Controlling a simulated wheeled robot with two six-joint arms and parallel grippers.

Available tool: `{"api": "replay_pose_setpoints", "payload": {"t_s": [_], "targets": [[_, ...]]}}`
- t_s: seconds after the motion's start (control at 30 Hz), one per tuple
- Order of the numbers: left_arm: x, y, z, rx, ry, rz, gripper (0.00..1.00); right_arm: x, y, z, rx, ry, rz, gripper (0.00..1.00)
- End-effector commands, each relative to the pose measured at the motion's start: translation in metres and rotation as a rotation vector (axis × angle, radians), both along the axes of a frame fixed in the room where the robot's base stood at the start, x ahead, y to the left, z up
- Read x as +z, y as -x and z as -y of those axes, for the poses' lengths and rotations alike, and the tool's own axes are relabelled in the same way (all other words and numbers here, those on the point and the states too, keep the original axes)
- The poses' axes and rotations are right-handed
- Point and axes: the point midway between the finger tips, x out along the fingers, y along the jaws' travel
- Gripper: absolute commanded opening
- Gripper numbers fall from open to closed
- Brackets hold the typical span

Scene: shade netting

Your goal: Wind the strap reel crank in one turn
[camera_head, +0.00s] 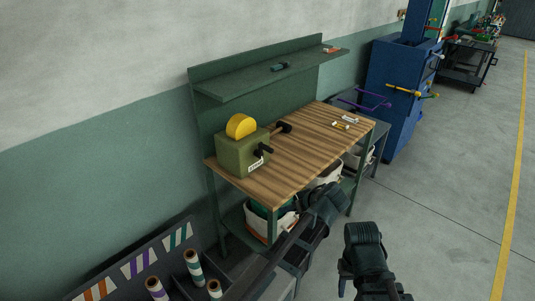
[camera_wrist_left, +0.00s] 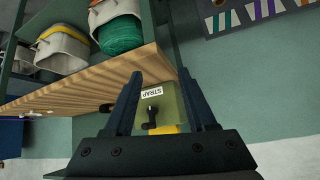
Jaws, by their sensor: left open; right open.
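The strap reel is an olive green box (camera_head: 235,157) with a yellow disc (camera_head: 241,126) on top, at the left end of the wooden bench top. Its black crank (camera_head: 263,150) is on the side facing me, above a white label. The left wrist view shows the box (camera_wrist_left: 172,104) upside down, with the label STRAP (camera_wrist_left: 152,92), the crank (camera_wrist_left: 150,120) and a strip of yellow. My left gripper (camera_wrist_left: 160,75) is open and empty, its two fingers apart, pointing toward the box but not touching the crank. My right gripper (camera_head: 372,285) is low in front of the bench, open.
The wooden bench (camera_head: 310,150) has a green back shelf (camera_head: 270,72). A dark tool (camera_head: 284,127) lies behind the box; small items (camera_head: 346,122) lie at the right. Bins (camera_head: 257,220) stand below. A rack with rolls (camera_head: 193,268) is at lower left. Floor at right is clear.

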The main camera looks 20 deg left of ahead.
Motion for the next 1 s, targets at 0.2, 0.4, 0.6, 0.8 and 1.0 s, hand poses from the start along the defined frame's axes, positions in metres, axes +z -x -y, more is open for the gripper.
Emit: {"api": "replay_pose_setpoints", "payload": {"t_s": [0.2,0.4,0.6,0.8,1.0], "targets": [[0.036,-0.080,-0.037,0.292,-0.007,0.512,0.57,-0.017,0.000,0.000,0.000,0.000,0.000,0.50],[0.064,-0.119,-0.053,0.396,0.040,0.831,0.57,-0.023,0.000,0.000,0.000,0.000,0.000,0.50],[0.077,-0.133,-0.058,0.424,0.072,0.958,0.57,-0.025,0.000,0.000,0.000,0.000,0.000,0.50],[0.078,-0.133,-0.058,0.427,0.075,0.969,0.57,-0.025,0.000,0.000,0.000,0.000,0.000,0.50],[0.074,-0.137,-0.055,0.427,0.075,0.968,0.57,-0.028,0.000,0.000,0.000,0.000,0.000,0.50]]}}
